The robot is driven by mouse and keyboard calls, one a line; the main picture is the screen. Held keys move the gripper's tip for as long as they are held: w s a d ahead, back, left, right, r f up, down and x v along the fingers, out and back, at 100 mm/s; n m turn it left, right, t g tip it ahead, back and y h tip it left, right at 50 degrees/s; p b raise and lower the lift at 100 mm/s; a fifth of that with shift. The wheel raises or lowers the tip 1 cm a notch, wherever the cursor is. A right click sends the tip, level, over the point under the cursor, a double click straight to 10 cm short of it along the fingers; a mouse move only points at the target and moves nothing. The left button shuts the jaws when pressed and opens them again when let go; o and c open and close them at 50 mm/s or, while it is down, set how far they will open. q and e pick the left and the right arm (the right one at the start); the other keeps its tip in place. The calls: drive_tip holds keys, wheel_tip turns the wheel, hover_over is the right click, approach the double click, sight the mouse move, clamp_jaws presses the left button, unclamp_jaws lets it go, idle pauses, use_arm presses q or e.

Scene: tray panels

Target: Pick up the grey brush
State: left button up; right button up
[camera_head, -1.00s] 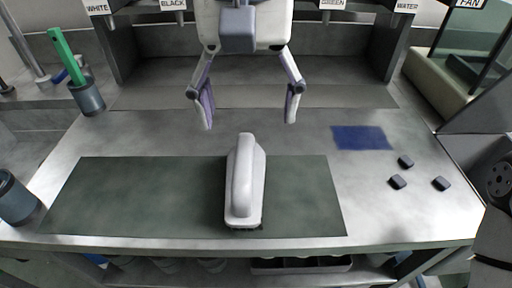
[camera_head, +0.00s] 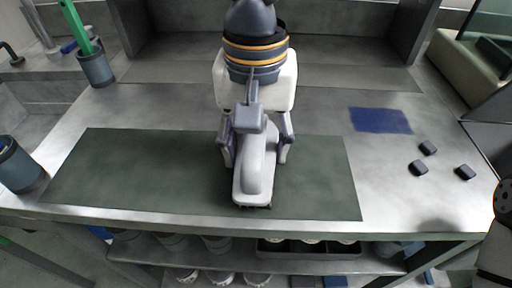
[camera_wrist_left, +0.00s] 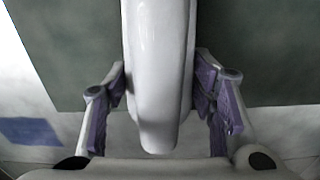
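The grey brush (camera_head: 256,175) is pale grey with a long rounded handle and a thin dark edge beneath. It lies on the dark green mat (camera_head: 120,170), its length running toward the front edge. My left gripper (camera_head: 256,158) is lowered over its far part, one finger on each side. In the left wrist view the brush (camera_wrist_left: 160,60) runs between the open fingers (camera_wrist_left: 160,78). The fingertips are close to its sides; a gap shows on the right in the head view.
A blue patch (camera_head: 380,121) and three small dark blocks (camera_head: 419,168) are on the table to the right. A cup (camera_head: 96,69) with a green item stands at the back left, another cup (camera_head: 19,165) at the left edge. The mat's left part is clear.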

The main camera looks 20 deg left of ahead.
sight(246, 157)
use_arm(q)
drive_tip(key=c, duration=0.5)
drive_tip(key=shift+o, duration=0.2)
drive_tip(key=shift+r, duration=0.2)
wheel_tip(246, 157, up, 3)
drive_tip(key=shift+w+f+p, duration=0.1)
drive_tip(key=shift+p, duration=0.25)
drive_tip(key=s+r, duration=0.2)
drive_tip(key=s+r+p, duration=0.1)
drive_tip(key=s+r, duration=0.1)
drive_tip(key=r, duration=0.1)
drive_tip(key=s+r+p, duration=0.1)
drive_tip(key=r, duration=0.1)
drive_tip(key=shift+s+d+r, duration=0.2)
drive_tip(key=shift+s+d, duration=0.15)
drive_tip(key=shift+s, duration=0.05)
drive_tip(key=s+d+r+p, duration=0.1)
drive_tip(key=s+r+p, duration=0.1)
drive_tip(key=s, duration=0.6)
drive_tip(key=shift+s+r, duration=0.15)
drive_tip(key=shift+r, duration=0.1)
use_arm(e)
drive_tip(key=w+r+t, duration=0.2)
drive_tip(key=w+r, duration=0.4)
use_arm(q)
drive_tip(key=shift+d, duration=0.1)
use_arm(e)
drive_tip(key=shift+f, duration=0.1)
